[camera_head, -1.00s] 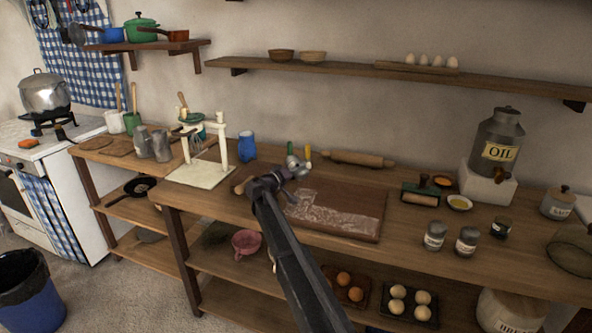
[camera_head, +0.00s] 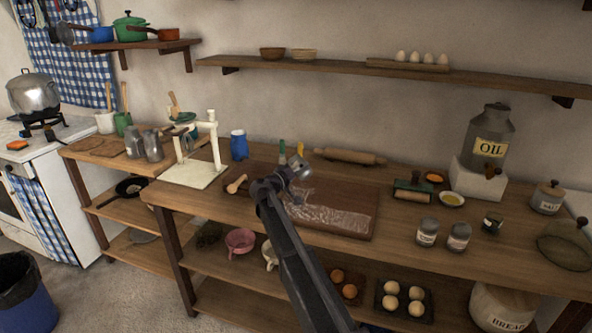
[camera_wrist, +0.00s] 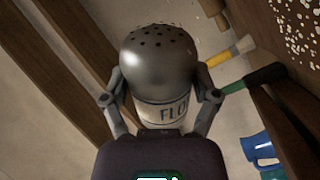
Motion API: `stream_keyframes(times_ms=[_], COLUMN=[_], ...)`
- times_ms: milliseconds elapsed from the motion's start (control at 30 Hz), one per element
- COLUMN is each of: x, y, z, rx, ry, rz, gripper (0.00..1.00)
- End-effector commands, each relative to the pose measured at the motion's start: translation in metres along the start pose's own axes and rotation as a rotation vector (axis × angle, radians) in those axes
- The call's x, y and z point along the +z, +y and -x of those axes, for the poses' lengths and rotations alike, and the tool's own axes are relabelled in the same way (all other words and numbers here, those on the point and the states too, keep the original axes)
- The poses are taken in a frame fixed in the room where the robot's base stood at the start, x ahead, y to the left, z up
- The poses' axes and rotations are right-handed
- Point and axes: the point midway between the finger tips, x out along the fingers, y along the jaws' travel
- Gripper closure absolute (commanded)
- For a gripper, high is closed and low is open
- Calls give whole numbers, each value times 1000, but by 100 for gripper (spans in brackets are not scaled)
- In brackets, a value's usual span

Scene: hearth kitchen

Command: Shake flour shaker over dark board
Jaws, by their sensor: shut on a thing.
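The flour shaker (camera_wrist: 160,75) fills the middle of the wrist view, with a perforated metal dome and a white label with letters starting "FLO". My gripper (camera_wrist: 163,97) is shut on it, one finger on each side. In the head view my gripper (camera_head: 290,178) holds the shaker (camera_head: 300,166) tilted above the left part of the dark board (camera_head: 362,194). White flour lies in a patch along the board's front and middle. White specks also show on the board (camera_wrist: 296,70) in the wrist view.
A rolling pin (camera_head: 350,157) lies behind the board. A white press-like stand (camera_head: 195,172) and a blue jug (camera_head: 239,145) stand left. Green and yellow handles stand behind my gripper.

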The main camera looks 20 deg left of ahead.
Motion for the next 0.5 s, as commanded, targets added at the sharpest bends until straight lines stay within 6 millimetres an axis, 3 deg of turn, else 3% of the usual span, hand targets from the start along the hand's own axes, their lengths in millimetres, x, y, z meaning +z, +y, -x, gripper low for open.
stream_keyframes(times_ms=[500], x=[25], y=[18], z=[-13], rx=[1], ry=[0], rz=[0], gripper=[76])
